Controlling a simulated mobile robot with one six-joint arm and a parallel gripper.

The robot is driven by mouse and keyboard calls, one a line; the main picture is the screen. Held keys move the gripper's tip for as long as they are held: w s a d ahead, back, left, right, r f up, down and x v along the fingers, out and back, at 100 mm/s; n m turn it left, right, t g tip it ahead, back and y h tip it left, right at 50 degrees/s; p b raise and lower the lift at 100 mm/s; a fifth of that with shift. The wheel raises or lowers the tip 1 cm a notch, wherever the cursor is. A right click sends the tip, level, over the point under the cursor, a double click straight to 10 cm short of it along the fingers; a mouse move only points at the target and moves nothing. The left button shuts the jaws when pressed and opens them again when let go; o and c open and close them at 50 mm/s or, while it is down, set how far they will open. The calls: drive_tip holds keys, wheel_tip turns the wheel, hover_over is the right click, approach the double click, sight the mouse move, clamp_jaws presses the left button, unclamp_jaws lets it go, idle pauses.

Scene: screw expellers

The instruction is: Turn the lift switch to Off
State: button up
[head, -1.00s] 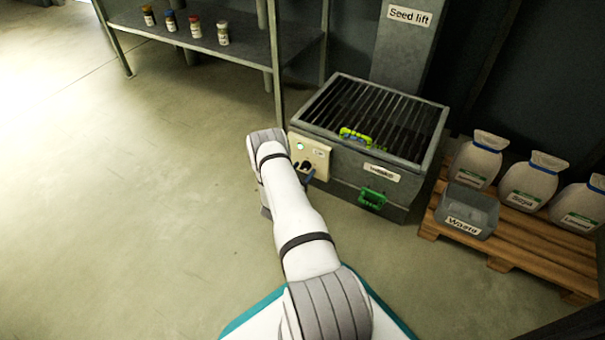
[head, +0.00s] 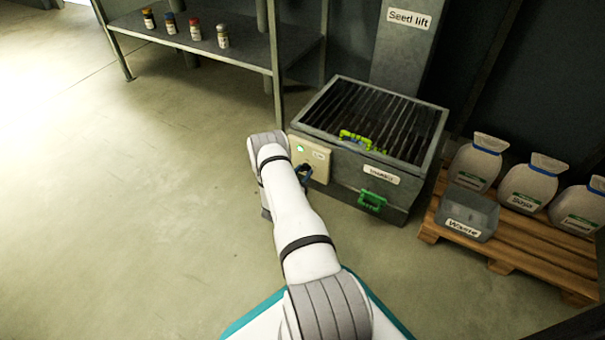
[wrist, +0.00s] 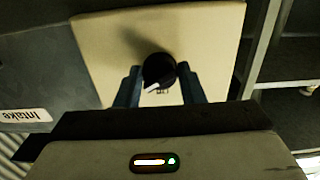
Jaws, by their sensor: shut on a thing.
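The lift switch is a round black knob (wrist: 158,71) with a white pointer, on a cream panel (wrist: 100,40). In the wrist view the pointer aims down and to the left, and the lettering below the knob is partly hidden. In the head view the panel (head: 318,152) is on the left part of the intake box's front, with a lit green lamp (head: 300,149). My gripper (wrist: 161,76) is shut on the knob, one finger on each side. In the head view my gripper (head: 304,173) is at the panel's lower part and hides the knob.
The intake box (head: 345,192) has a grate with a yellow-green handled thing (head: 355,139) on it. A green handle (head: 372,201) is on its front. A pallet (head: 490,250) with sacks and a waste bin (head: 467,213) stands right. A shelf (head: 240,55) stands behind. The left floor is clear.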

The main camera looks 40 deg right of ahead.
drive_tip(key=n, duration=1.1)
drive_tip(key=shift+s+n, duration=0.15)
drive_tip(key=shift+n, duration=0.45)
idle(0.4)
drive_tip(key=o, duration=1)
drive_tip(key=shift+p+v, duration=1.55)
drive_tip(key=shift+v, duration=2.35)
